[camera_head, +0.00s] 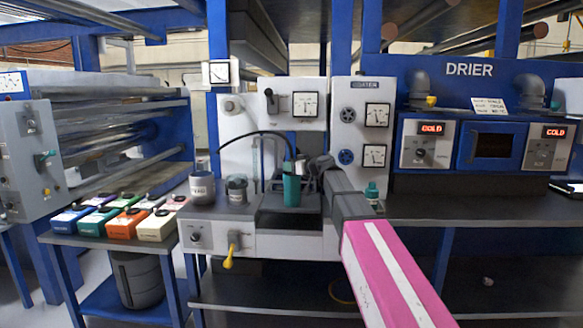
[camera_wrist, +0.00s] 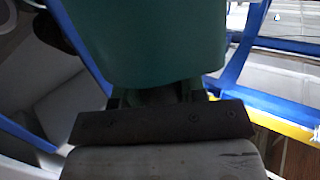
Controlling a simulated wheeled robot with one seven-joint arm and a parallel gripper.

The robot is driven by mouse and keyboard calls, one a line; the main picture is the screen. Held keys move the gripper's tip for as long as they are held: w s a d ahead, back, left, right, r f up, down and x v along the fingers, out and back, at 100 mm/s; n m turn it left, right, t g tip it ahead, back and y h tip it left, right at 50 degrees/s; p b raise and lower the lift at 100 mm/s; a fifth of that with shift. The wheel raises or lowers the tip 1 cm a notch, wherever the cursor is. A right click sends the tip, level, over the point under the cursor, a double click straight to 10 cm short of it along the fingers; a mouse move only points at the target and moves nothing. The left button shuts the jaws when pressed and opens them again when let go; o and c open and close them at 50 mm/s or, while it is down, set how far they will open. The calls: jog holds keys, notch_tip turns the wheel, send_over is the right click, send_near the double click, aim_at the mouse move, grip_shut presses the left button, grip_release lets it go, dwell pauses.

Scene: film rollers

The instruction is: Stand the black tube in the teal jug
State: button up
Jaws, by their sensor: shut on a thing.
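The teal jug (camera_head: 291,190) is upright over the recess in the grey machine's front. It fills the top of the wrist view (camera_wrist: 150,40). My gripper (camera_head: 309,172) comes in from the right and is shut on the jug. Its fingers (camera_wrist: 160,95) are partly hidden in the wrist view. The black tube (camera_head: 262,133) arches from the machine's left side over to the jug. Its thicker end (camera_head: 289,167) points down at the jug's mouth. I cannot tell how deep it reaches into the jug.
A grey cup (camera_head: 202,188) and a dark beaker (camera_head: 236,190) stand left of the jug. A teal bottle (camera_head: 371,193) stands right of my arm. A yellow-handled tap (camera_head: 229,250) is on the machine's front. Several coloured boxes (camera_head: 125,223) sit on the left table.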

jog(key=o, duration=1)
jog(key=shift+c, duration=0.2)
jog(key=shift+s+d, duration=0.1)
